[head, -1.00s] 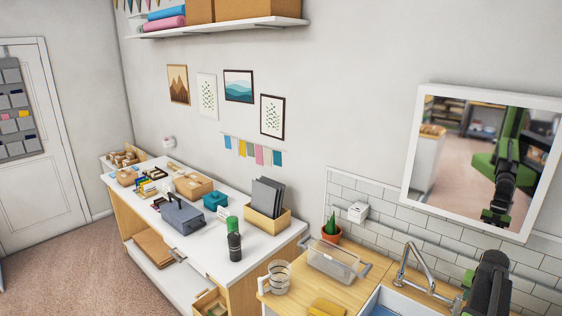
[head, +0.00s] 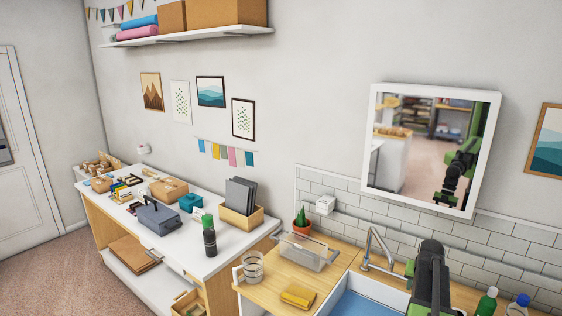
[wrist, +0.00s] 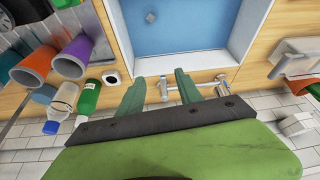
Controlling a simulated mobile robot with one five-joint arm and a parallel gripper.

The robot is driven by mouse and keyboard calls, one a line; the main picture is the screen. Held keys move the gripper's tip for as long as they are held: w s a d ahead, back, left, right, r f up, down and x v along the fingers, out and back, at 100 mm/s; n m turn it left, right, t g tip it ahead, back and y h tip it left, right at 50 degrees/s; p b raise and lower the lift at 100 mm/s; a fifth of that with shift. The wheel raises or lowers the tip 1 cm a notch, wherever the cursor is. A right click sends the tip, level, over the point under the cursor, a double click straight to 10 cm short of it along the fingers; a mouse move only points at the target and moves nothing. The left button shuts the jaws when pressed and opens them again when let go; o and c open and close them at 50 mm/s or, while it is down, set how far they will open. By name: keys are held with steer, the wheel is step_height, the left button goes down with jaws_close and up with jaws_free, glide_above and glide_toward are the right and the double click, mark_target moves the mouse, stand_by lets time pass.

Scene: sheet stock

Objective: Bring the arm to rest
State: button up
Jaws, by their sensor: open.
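My gripper (wrist: 158,91) is open and empty in the wrist view, its two green fingers apart. It is over the back edge of the sink (wrist: 118,22), and the tap (wrist: 200,86) shows by the fingers. In the head view the dark and green end of my arm stands at the lower right, in front of the sink (head: 351,300). The fingers cannot be made out there. The mirror (head: 373,150) on the wall reflects part of my arm.
In the wrist view, two cups (wrist: 73,57) and a green bottle (wrist: 88,97) stand left of the gripper. In the head view, a drying rack (head: 305,252), a yellow sponge (head: 298,295) and a glass jar (head: 253,267) stand left of the sink. The white table (head: 190,240) is further left.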

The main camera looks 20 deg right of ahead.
steer(key=w+a+f+n+y+b, duration=0.1)
steer(key=w+a+f+n+b, duration=0.2)
steer(key=a, duration=0.7)
steer(key=w+a+f+n+b, duration=0.1)
steer(key=w+a+f+b, duration=0.15)
steer(key=w+a, duration=0.6)
steer(key=w+a+f+n+y+b, duration=0.1)
steer(key=a+f+b, duration=0.25)
steer(key=a, duration=0.95)
steer(key=s+a+f+n+b, duration=0.1)
steer(key=a+f+n+b, duration=0.2)
steer(key=a, duration=1)
steer(key=s+a+f+n+g+y, duration=0.1)
steer(key=s+a+f+g, duration=0.2)
steer(key=s+a, duration=0.5)
steer(key=s, duration=0.3)
steer(key=shift+a, duration=0.35)
steer(key=shift+w, duration=0.1)
steer(key=shift+c, duration=0.3)
